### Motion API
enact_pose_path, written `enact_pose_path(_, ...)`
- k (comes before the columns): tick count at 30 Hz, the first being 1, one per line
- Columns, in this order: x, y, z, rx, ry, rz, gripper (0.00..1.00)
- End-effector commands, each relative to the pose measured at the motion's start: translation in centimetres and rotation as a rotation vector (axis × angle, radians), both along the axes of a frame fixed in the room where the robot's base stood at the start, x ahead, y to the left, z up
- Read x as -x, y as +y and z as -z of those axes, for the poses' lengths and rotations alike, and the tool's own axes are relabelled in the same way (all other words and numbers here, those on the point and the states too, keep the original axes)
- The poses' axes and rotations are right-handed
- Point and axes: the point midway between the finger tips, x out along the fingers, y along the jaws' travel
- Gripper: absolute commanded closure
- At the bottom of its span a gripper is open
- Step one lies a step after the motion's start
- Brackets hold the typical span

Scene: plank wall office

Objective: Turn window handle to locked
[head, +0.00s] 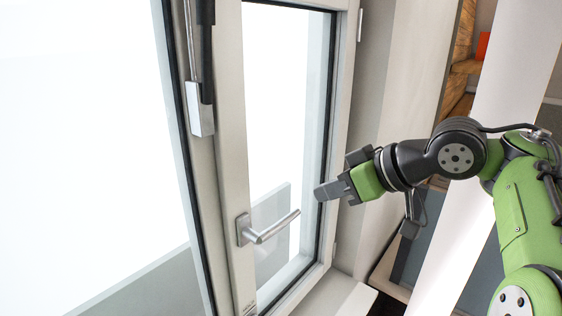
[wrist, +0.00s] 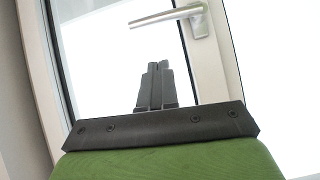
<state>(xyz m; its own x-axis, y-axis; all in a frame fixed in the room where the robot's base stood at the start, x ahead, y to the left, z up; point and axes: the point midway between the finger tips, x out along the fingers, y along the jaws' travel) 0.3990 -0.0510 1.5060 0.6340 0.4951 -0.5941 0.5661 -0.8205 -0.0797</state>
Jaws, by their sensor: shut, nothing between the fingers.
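The window handle (head: 268,228) is a silver lever on the right-hand window sash (head: 232,150). Its base plate is at the left and its lever points right and slightly up in the head view. In the wrist view the handle (wrist: 165,16) is at the top, beyond my fingertips, with its base at the right. My gripper (head: 320,194) is to the right of and slightly above the lever's free end, apart from it. In the wrist view my gripper (wrist: 154,66) has its fingers together with nothing between them.
A grey metal box with a dark rod (head: 200,108) hangs on the frame left of the sash, above the handle. The window sill (head: 338,296) is below. A wooden shelf (head: 466,66) with a red object (head: 483,46) stands at the far right.

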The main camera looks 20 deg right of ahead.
Motion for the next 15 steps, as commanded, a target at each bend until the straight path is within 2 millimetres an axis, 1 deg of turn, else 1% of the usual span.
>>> enact_pose_path(1,0.5,-1.2,-1.8,-0.007,-0.028,-0.008,1.0)
enact_pose_path(3,0.8,-1.6,-2.1,-0.007,-0.045,-0.021,1.0)
enact_pose_path(5,0.8,-1.5,-1.8,-0.008,-0.046,-0.025,1.0)
enact_pose_path(10,0.0,-0.8,-0.8,-0.007,-0.039,-0.031,1.0)
enact_pose_path(15,-0.7,-0.1,-0.2,-0.005,-0.043,-0.027,1.0)
